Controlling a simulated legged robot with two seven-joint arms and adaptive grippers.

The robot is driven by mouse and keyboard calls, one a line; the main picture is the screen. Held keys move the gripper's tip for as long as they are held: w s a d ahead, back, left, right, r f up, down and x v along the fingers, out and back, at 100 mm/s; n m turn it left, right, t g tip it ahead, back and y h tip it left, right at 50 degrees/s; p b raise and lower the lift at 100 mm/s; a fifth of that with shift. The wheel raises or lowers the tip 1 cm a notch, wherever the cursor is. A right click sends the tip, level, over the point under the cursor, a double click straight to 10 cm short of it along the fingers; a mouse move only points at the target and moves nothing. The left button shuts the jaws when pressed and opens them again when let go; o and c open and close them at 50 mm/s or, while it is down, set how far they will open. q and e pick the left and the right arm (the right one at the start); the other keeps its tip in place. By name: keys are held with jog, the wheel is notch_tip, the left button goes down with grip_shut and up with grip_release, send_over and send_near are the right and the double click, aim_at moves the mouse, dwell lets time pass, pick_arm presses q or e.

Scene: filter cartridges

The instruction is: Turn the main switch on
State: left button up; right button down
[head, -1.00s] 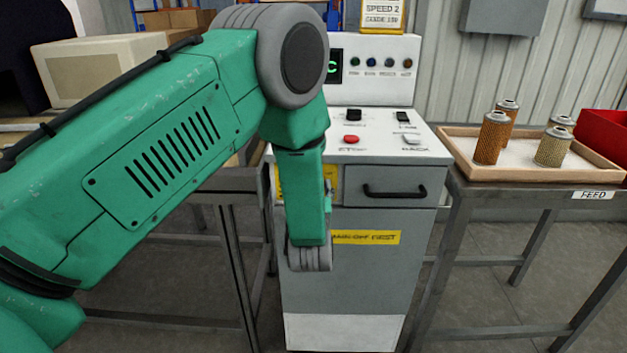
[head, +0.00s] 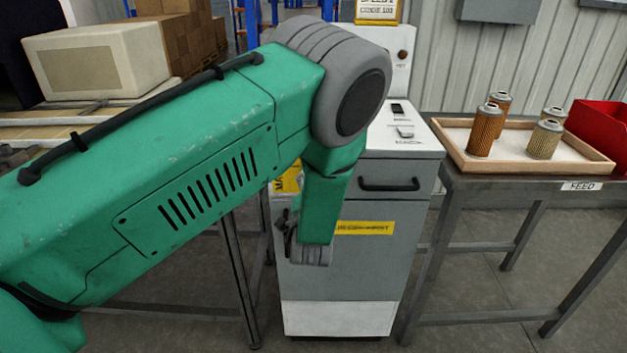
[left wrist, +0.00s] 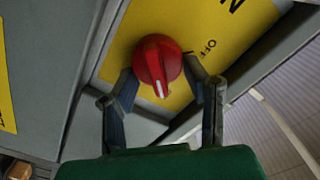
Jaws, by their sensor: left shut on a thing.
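The main switch (left wrist: 158,62) is a round red knob with a white mark, on a yellow plate (left wrist: 228,30) with "OFF" lettering beside it. In the left wrist view the mark points toward the bottom of the picture. My left gripper (left wrist: 166,84) has its dark fingers on either side of the knob and is shut on it. In the head view my left gripper (head: 291,236) is partly hidden behind my green forearm, at the left side of the grey cabinet (head: 365,270). The knob is hidden there. My right gripper is not in view.
The cabinet has a drawer with a black handle (head: 388,186) and a control top partly covered by my arm. To the right, a table marked "FEED" carries a wooden tray (head: 540,171) with several filter cartridges and a red bin (head: 600,128).

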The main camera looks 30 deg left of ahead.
pick_arm(q)
jog(key=shift+s+d+f, duration=0.15)
jog(key=shift+s+f, duration=0.05)
jog(key=shift+f, duration=0.3)
jog(key=o, duration=1.1)
jog(key=shift+o, duration=0.2)
jog(key=shift+w+r, duration=0.1)
jog(key=shift+r, duration=0.1)
jog(key=v, duration=1.2)
